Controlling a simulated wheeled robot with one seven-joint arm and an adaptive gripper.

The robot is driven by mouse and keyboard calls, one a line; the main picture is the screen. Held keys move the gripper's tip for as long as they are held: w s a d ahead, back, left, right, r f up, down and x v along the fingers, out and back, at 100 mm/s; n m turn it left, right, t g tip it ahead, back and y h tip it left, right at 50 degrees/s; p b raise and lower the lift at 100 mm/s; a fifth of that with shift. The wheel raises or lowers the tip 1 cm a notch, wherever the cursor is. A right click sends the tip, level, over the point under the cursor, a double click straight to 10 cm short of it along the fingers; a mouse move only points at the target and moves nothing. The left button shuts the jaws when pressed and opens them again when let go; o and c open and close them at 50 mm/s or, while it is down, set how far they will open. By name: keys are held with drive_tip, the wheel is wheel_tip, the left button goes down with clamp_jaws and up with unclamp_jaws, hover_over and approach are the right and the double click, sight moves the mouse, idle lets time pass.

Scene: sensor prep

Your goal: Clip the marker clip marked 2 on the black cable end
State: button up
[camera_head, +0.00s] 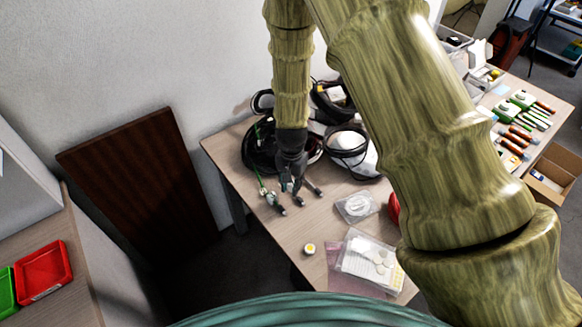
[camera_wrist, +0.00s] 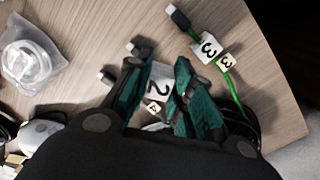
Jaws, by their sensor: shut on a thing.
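My gripper (camera_wrist: 164,70) is shut on the white marker clip marked 2 (camera_wrist: 157,84), held between its fingers in the wrist view. In the head view my gripper (camera_head: 291,186) is low over the cable ends on the table, and the clip is too small to make out. Two dark cable ends with pale tips lie close by in the wrist view, one (camera_wrist: 137,48) just beyond the clip and one (camera_wrist: 106,76) to its left. I cannot tell whether the clip touches a cable. A small tag that seems marked 4 (camera_wrist: 154,108) shows below the clip, partly hidden.
A clear bag (camera_head: 357,206) with a white coil is nearby. Headsets and coiled cables (camera_head: 262,150) crowd the back. A yellow-and-white round item (camera_head: 310,249) is near the front edge.

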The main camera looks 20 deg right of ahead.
sight(291, 184)
drive_tip(key=m, duration=0.1)
drive_tip(key=w+r+m+p, duration=0.1)
drive_tip(key=m, duration=0.1)
drive_tip(key=w+m+p, duration=0.1)
drive_tip(key=m, duration=0.1)
drive_tip(key=shift+w+d+r, duration=0.15)
drive_tip(key=shift+w+r, duration=0.1)
drive_tip(key=shift+f+b, duration=1.7)
drive_tip(key=shift+f, duration=0.7)
drive_tip(key=shift+p, duration=0.35)
drive_tip(key=shift+s+f+b, duration=0.1)
drive_tip(key=shift+f+b, duration=0.2)
drive_tip(key=shift+f, duration=0.3)
idle(0.5)
drive_tip(key=shift+r, duration=0.1)
drive_tip(key=shift+r+p, duration=1.8)
drive_tip(key=shift+r, duration=0.65)
